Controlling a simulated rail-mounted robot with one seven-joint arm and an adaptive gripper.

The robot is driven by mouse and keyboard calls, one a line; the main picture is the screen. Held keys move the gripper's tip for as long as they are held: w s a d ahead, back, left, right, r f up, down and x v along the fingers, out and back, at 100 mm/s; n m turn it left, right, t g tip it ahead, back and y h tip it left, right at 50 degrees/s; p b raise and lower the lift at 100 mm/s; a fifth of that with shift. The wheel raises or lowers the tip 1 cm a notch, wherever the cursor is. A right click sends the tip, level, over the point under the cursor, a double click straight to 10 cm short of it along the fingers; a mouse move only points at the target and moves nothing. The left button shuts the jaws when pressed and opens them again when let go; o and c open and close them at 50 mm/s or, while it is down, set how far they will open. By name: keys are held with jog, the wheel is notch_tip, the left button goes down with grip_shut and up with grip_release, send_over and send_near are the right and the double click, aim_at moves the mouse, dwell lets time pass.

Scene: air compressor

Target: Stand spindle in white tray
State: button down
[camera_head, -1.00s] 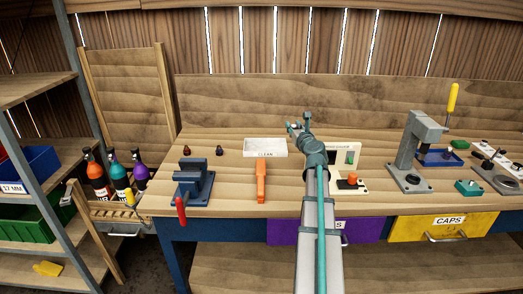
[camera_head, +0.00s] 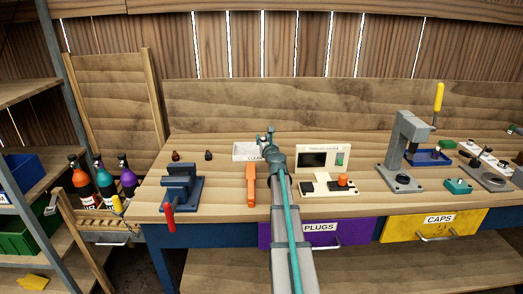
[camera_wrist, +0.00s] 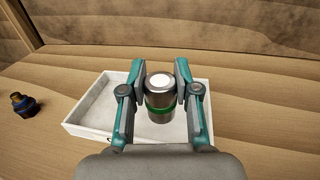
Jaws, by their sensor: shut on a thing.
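The spindle (camera_wrist: 160,103), a metal cylinder with a pale round top and a green ring, is between the fingers of my gripper (camera_wrist: 159,76) in the wrist view. My gripper is shut on it and the spindle looks upright. The white tray (camera_wrist: 97,104) lies behind and below it; whether the spindle's base touches the tray floor is hidden. In the head view my gripper (camera_head: 266,134) is at the right part of the tray (camera_head: 240,151), and the spindle cannot be made out there.
A small dark knob-shaped part (camera_wrist: 24,104) stands left of the tray. An orange-handled tool (camera_head: 251,185) lies in front of the tray. A blue vise (camera_head: 181,187) is to the left and a cream console (camera_head: 325,165) to the right. Bare wood lies behind the tray.

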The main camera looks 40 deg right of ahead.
jog(key=f+b, duration=0.1)
jog(key=w+f, duration=0.1)
jog(key=f, duration=0.1)
jog(key=shift+a+f+b, duration=0.1)
jog(key=shift+f+b, duration=0.2)
jog(key=shift+b, duration=0.1)
jog(key=shift+f, duration=0.25)
jog(key=shift+f, duration=0.2)
jog(key=c, duration=0.8)
grip_release()
jog(key=shift+c, duration=0.2)
jog(key=shift+r, duration=0.15)
jog(key=shift+s+a, duration=0.1)
jog(key=shift+s, duration=0.1)
jog(key=v, duration=1.1)
jog(key=shift+s+a+r+b, duration=0.1)
jog(key=shift+s+a+b, duration=0.05)
jog(key=shift+s+b, duration=0.2)
